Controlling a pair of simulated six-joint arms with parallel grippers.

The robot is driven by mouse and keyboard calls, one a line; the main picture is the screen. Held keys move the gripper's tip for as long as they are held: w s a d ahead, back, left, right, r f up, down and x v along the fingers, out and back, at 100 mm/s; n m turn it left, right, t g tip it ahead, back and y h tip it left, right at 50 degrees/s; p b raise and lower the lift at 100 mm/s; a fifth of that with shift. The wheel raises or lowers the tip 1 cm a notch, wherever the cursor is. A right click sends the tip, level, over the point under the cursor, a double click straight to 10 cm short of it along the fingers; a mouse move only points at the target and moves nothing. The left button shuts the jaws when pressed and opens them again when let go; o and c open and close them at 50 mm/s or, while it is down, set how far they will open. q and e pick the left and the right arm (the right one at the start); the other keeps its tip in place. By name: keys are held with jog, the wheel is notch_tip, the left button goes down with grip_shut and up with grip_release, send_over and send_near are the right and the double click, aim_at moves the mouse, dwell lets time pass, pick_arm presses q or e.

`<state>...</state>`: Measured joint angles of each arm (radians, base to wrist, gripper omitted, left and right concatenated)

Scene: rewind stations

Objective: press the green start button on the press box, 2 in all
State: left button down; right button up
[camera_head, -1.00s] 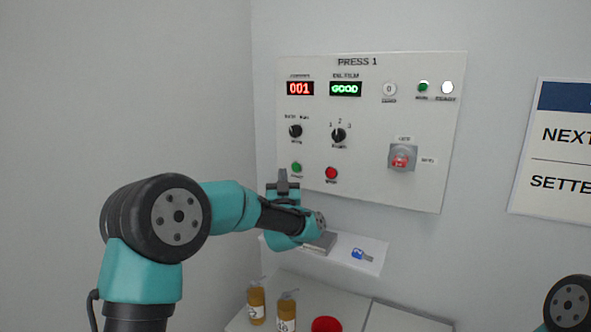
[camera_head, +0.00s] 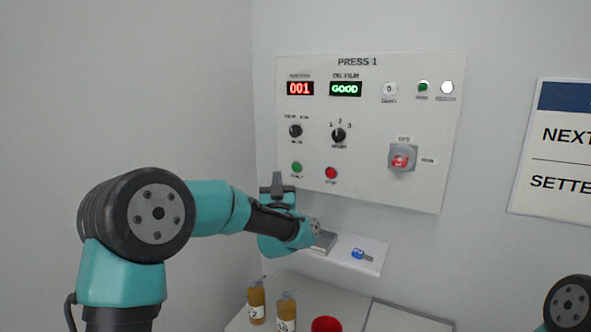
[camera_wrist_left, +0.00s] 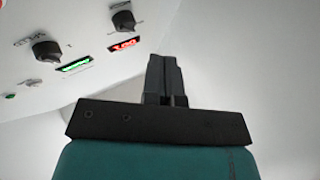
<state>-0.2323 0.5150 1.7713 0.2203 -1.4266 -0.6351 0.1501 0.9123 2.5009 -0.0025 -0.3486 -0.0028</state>
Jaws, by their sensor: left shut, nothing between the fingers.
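The press box (camera_head: 375,180) is a white panel on the wall, labelled PRESS 1. Its green start button (camera_head: 297,167) is at the lower left, beside the red stop button (camera_head: 331,173). The counter (camera_head: 300,88) reads 001. My left gripper (camera_head: 277,178) is shut and empty, a little left of and below the green button, which shows uncovered; I cannot tell its distance from the panel. In the left wrist view the shut fingers (camera_wrist_left: 163,75) are beside the tilted panel, and the green button is not seen. My right gripper is not in view.
Two knobs (camera_head: 338,135) and a red switch (camera_head: 402,159) are on the panel. A shelf (camera_head: 372,266) below holds a blue-headed key (camera_head: 361,254) and a grey block. Bottles (camera_head: 286,312) and a red round item (camera_head: 327,325) stand lower down.

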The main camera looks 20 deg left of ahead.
aim_at(296, 168)
pick_arm(q)
jog(key=shift+s, duration=0.4)
jog(key=shift+w, duration=0.1)
jog(key=shift+w+d, duration=0.3)
jog(key=shift+w, duration=1.1)
jog(key=shift+w+d, duration=0.3)
jog(key=shift+w, duration=1.1)
jog(key=shift+w+d, duration=0.3)
jog(key=shift+w, duration=1.1)
jog(key=shift+w, duration=0.15)
jog(key=shift+w+d, duration=0.1)
jog(key=shift+w, duration=0.15)
jog(key=shift+w, duration=0.35)
jog(key=shift+s, duration=0.75)
